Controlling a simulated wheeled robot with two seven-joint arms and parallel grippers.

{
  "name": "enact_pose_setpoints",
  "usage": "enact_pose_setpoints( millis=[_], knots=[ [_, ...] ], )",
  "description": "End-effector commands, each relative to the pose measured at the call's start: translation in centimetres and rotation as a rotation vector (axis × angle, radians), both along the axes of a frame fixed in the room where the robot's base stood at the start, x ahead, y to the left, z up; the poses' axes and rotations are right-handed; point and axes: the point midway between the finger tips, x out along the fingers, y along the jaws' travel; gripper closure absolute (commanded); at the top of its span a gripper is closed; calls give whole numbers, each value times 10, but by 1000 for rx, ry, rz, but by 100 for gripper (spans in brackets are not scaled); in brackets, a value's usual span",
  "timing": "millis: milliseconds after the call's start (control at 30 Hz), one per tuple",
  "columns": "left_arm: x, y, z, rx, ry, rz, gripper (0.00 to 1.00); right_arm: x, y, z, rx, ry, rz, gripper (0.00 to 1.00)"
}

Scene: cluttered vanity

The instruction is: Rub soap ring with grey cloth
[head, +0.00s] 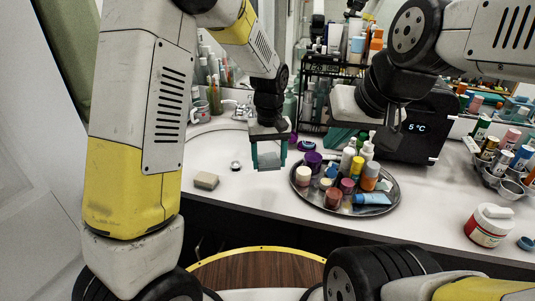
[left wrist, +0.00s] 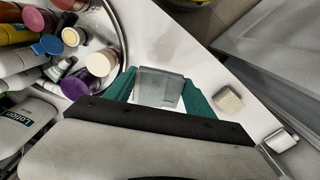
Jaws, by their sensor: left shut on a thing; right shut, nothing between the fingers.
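My left gripper (head: 268,160) is shut on the grey cloth (head: 268,153) and holds it above the white counter, left of the round tray. In the left wrist view the cloth (left wrist: 158,87) is a flat grey piece between the teal fingers of the left gripper (left wrist: 160,92). My right gripper (head: 345,139) is shut and empty, behind the tray and in front of the black box; its fingertips are partly hidden. I cannot make out a soap ring on the counter in either view.
A round metal tray (head: 390,205) crowded with bottles and jars stands right of the left gripper. The left front counter is mostly clear.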

Motion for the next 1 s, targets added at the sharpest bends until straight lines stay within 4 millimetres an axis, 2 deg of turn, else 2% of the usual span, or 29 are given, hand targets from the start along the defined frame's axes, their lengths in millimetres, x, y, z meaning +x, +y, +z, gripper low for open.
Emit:
enact_pose_setpoints(
  millis=[367, 1000],
  knots=[
    [0, 0, 4, 0, 0, 0, 81, 0, 0, 0, 0, 0, 0, 100],
    [0, 0, 67, -1, -1, 0, 81, 0, 0, 0, 0, 0, 0, 100]
  ],
)
